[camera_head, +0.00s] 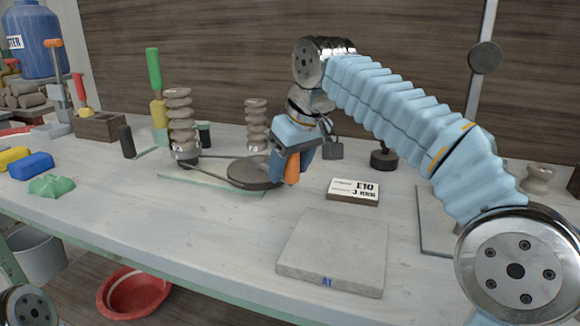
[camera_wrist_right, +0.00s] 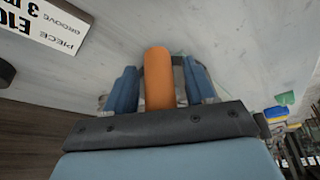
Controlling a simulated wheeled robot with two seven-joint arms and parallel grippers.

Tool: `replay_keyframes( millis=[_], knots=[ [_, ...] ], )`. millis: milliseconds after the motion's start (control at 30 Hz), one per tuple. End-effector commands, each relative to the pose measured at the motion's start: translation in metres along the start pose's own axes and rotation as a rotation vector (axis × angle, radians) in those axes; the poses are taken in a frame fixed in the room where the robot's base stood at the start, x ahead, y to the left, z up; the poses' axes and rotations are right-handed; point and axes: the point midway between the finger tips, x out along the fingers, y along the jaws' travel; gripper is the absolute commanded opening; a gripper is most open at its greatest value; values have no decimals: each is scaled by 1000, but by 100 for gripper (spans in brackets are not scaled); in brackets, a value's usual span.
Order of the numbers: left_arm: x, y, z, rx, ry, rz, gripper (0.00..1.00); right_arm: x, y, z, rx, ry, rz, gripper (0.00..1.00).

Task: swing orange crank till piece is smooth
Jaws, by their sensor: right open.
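The orange crank handle (camera_head: 292,171) stands upright at the right edge of a dark round wheel (camera_head: 245,174). A belt runs from this wheel to the foot of a ribbed grey-brown clay piece (camera_head: 181,122), which stands upright on a metal base. Its sides show deep grooves. My right gripper (camera_head: 290,160) points down at the handle. In the right wrist view, the orange handle (camera_wrist_right: 159,80) lies between the two blue fingers (camera_wrist_right: 160,90), which are open with a gap on each side. My left gripper is out of view.
A second ribbed column (camera_head: 257,122) stands behind the wheel. A card reading E10 (camera_head: 353,191) and a grey slab marked A1 (camera_head: 333,252) lie to the right. Upright green-handled (camera_head: 153,72) and other tools stand at the left.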

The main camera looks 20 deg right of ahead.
Motion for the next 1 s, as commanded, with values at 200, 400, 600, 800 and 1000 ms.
replay_keyframes(
  millis=[200, 400, 600, 800, 1000],
  knots=[
    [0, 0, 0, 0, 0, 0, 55, 0, 0, 0, 0, 0, 0, 52],
    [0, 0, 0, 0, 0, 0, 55, 0, 0, 0, 0, 0, 0, 21],
    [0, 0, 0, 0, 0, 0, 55, 0, 0, 0, 0, 0, 0, 0],
    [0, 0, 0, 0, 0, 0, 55, -1, -1, 0, 2, 0, 1, 0],
    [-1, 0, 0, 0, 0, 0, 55, -2, -10, 3, 31, 0, 13, 0]
  ],
)
